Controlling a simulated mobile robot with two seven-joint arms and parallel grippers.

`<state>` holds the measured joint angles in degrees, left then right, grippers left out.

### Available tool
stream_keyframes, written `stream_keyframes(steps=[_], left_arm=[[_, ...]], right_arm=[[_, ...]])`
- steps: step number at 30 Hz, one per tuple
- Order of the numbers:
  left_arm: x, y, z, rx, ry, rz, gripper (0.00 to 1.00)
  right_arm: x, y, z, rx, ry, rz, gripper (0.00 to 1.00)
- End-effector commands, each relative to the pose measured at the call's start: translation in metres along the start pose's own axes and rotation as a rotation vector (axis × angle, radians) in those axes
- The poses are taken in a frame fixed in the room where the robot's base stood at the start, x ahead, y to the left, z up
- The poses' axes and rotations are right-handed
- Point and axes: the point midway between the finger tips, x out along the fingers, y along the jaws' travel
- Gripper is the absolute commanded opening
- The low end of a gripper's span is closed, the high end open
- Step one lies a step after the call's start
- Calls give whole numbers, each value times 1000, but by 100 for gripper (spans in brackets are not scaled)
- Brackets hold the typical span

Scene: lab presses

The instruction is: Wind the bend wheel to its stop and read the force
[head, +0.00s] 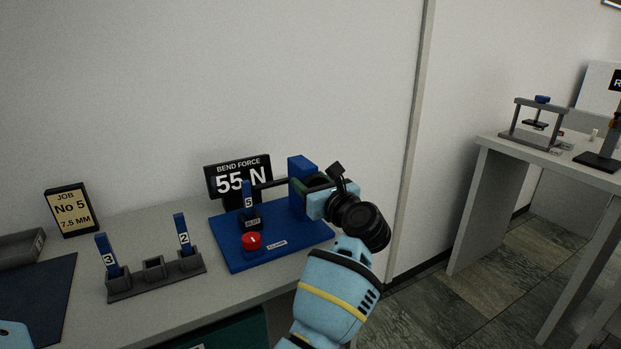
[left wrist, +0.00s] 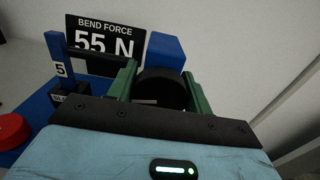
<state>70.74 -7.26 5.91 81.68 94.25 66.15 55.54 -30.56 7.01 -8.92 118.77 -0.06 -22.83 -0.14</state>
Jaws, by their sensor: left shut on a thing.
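The bend press has a blue base (head: 289,254) and a blue upright block (head: 298,168); a dark bar runs from the block toward blue strip 5 (head: 248,196), which stands upright in a dark holder. The black bend wheel (left wrist: 160,88) is between the green fingers of my left gripper (left wrist: 160,92), which is shut on it. In the head view my left gripper (head: 308,184) is beside the block and covers the wheel. The force display (head: 238,178) reads BEND FORCE 55 N. My right gripper is not in view.
A red button (head: 251,241) sits on the base's front. A grey rack (head: 154,270) holds strips 3 (head: 107,255) and 2 (head: 182,235), with its middle slot empty. Another table (head: 483,205) with presses stands right.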

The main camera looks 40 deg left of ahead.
Motion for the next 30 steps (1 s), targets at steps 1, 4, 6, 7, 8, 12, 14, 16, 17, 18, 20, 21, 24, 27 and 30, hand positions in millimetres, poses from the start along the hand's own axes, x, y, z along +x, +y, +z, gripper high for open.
stream_keyframes(steps=[1,4,6,7,8,12,14,16,17,18,20,21,24,27,30], left_arm=[[-1,0,1,18,2,0,27],[0,0,0,33,2,0,27],[0,0,-1,33,2,0,27],[0,0,-1,32,1,0,27],[0,0,-1,32,1,0,27],[0,0,-1,32,1,0,58],[0,0,-1,32,1,0,66],[0,0,-1,31,1,0,72],[0,0,-1,31,1,0,72],[0,0,-1,31,1,0,72],[0,0,-1,31,1,0,72],[0,0,-1,31,0,0,72],[-1,0,-1,30,0,-1,72],[-8,-1,-1,30,1,-2,72],[-22,-1,-2,31,2,-3,72]], right_arm=[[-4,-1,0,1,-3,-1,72],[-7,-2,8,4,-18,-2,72],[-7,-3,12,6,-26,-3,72],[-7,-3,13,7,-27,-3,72],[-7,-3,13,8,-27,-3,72],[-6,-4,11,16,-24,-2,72],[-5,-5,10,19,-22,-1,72],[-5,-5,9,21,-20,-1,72],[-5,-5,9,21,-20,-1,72],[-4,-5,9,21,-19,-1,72],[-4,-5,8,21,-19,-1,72],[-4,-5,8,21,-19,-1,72],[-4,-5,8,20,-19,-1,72],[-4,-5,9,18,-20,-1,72],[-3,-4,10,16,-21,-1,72]])
